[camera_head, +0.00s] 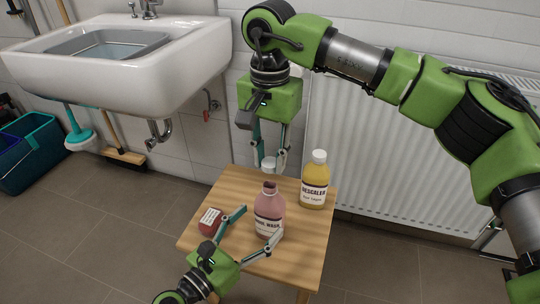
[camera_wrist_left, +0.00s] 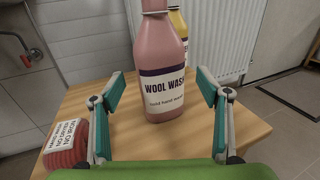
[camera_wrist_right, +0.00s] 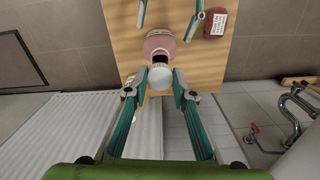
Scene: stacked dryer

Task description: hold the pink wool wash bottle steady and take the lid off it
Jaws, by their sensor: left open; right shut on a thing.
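The pink wool wash bottle (camera_head: 269,214) stands upright on the wooden table (camera_head: 213,201). Its neck is bare, with a dark opening in the right wrist view (camera_wrist_right: 160,52). My right gripper (camera_head: 269,160) is shut on the white lid (camera_head: 268,165), off the bottle, above and behind its neck. The lid also shows between the fingertips in the right wrist view (camera_wrist_right: 160,78). My left gripper (camera_head: 262,221) is open, low at the bottle's front, one finger on each side. In the left wrist view the bottle (camera_wrist_left: 163,60) stands between and just beyond the fingertips, with gaps on both sides.
A yellow descaler bottle (camera_head: 314,188) with a white cap stands at the table's back right. A white radiator (camera_head: 370,160) is behind, and a sink (camera_head: 180,60) is at the back left.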

